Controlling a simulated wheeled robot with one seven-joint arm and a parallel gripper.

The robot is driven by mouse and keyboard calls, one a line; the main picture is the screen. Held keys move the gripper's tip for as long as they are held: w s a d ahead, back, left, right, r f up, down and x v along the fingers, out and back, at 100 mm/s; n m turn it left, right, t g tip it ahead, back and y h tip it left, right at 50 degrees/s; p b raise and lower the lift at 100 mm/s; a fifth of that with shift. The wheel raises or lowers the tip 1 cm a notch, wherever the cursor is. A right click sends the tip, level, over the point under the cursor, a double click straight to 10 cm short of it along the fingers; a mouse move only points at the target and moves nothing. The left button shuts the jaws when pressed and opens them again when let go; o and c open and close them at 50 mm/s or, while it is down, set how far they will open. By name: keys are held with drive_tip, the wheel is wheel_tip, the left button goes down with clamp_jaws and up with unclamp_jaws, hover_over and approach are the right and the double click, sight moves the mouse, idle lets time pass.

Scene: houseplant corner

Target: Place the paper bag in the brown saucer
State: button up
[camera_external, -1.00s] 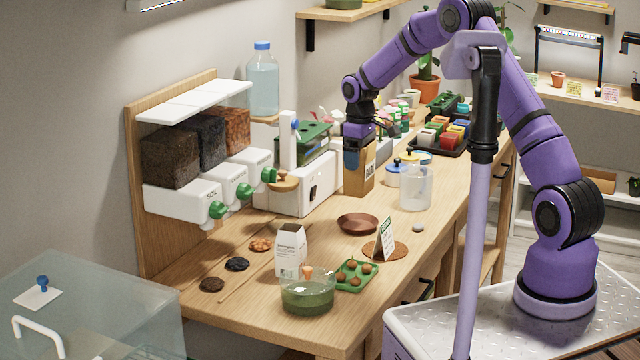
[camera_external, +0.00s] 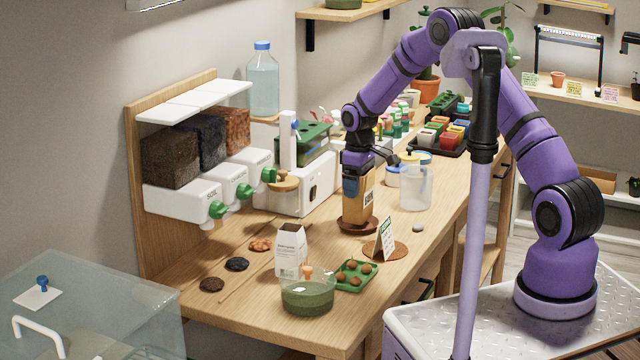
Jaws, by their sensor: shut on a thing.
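The brown paper bag (camera_external: 358,208) is upright, with its lower end at the brown saucer (camera_external: 344,226) on the wooden bench. I cannot tell whether its base touches the saucer or hangs just above it. The bag and gripper hide most of the saucer's inside; its rim shows on both sides. My gripper (camera_external: 357,180) points down from above and is shut on the upper part of the paper bag, hiding its top.
A white carton (camera_external: 291,251), a glass bowl of green liquid (camera_external: 307,294) and a green tray (camera_external: 355,276) stand in front. A small sign on a cork mat (camera_external: 397,252) is right of the saucer. A clear jug (camera_external: 416,188) stands behind right.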

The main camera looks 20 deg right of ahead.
drive_tip(key=shift+f, duration=0.45)
drive_tip(key=o, duration=0.9)
drive_tip(key=shift+c, duration=0.2)
drive_tip(key=shift+r, duration=0.1)
wheel_tip(320, 180, up, 13)
